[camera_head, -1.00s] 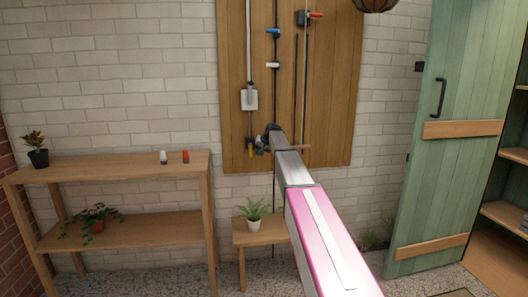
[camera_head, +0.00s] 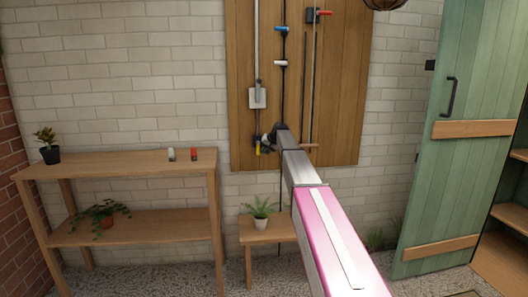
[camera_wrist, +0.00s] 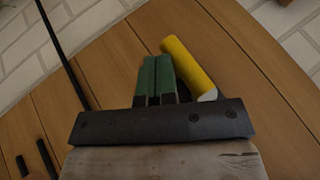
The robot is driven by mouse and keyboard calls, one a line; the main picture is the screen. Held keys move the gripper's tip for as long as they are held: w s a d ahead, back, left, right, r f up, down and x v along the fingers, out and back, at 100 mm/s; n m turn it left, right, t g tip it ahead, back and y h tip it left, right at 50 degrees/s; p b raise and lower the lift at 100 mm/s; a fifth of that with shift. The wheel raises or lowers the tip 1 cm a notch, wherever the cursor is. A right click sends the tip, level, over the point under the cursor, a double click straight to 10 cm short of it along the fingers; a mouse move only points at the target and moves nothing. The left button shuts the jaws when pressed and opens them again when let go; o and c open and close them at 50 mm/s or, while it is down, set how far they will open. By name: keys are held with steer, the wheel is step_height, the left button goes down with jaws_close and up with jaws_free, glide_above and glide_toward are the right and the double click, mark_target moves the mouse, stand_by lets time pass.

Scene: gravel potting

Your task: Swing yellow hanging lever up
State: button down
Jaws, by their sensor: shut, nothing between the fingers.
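The yellow lever (camera_wrist: 188,62) shows in the wrist view as a yellow cylinder with a pale end, just right of my gripper's fingers. In the head view the yellow lever (camera_head: 258,148) hangs down low on the wooden wall panel, left of my gripper (camera_head: 268,142). In the wrist view my gripper (camera_wrist: 157,75) has its two green fingers shut together with nothing between them. The fingers are beside the lever and look very close to it; I cannot tell whether they touch. The lever's pivot is hidden behind my gripper.
The wooden panel (camera_head: 342,100) also holds a blue handle (camera_head: 281,29), a white handle (camera_head: 281,63), a red handle (camera_head: 324,13) and a white plate (camera_head: 258,98). A shelf (camera_head: 120,163) stands at left, a small bench (camera_head: 262,236) with a potted plant below, a green door (camera_head: 470,90) at right.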

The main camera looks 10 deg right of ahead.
mark_target(259, 152)
steer(key=shift+a+y, duration=0.1)
steer(key=shift+y, duration=0.2)
steer(key=a+m+y, duration=0.1)
steer(key=y, duration=0.1)
steer(key=f+t+y, duration=0.1)
steer(key=y, duration=0.1)
steer(key=a+m+y, duration=0.1)
steer(key=y, duration=0.1)
steer(key=shift+a+f+m+y, duration=0.15)
steer(key=shift+a+m+y, duration=0.15)
steer(key=shift+a+y, duration=0.1)
steer(key=a+m+t+y, duration=0.1)
steer(key=y, duration=0.1)
steer(key=a+r+m+t+y, duration=0.1)
steer(key=y, duration=0.1)
steer(key=shift+a+t+y, duration=0.15)
steer(key=shift+t+y, duration=0.15)
steer(key=shift+a+m, duration=0.1)
steer(key=shift+m, duration=0.2)
stand_by(0.4)
